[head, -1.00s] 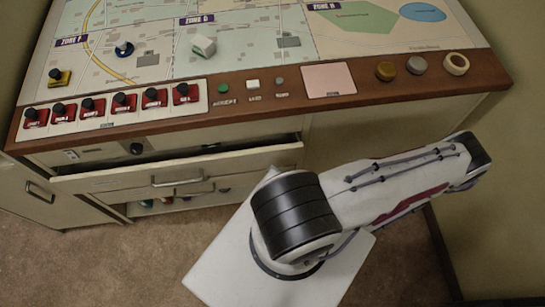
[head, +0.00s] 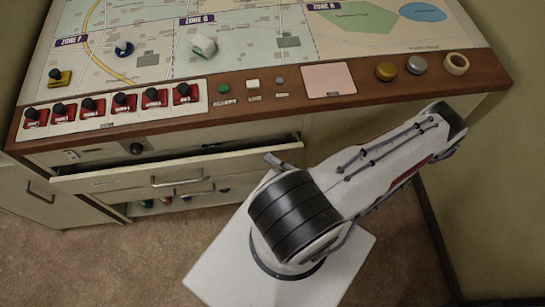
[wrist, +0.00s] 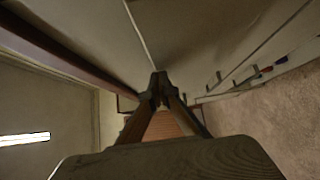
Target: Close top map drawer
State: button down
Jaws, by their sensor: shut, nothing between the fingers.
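The top map drawer (head: 115,181) is pulled out from under the console's left half. Its pale front with a bar handle (head: 177,180) stands forward of the cabinet, and a dark gap shows behind it. I cannot tell whether the fingers touch the drawer.
The wooden console edge (head: 340,107) carries red switches (head: 124,104), buttons and knobs above the drawer. A cabinet door with a handle (head: 40,192) is at left. Carpet (head: 90,265) in front is clear.

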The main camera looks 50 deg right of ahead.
aim_at(271, 152)
jog(key=shift+w, duration=0.1)
dwell(0.3)
jog(key=shift+w+d, duration=1)
jog(key=shift+d, duration=0.05)
jog(key=shift+s+a, duration=0.15)
jog(key=shift+s, duration=0.05)
jog(key=shift+s+a, duration=1.25)
jog(key=s, duration=1)
jog(key=c, duration=2.5)
grip_release()
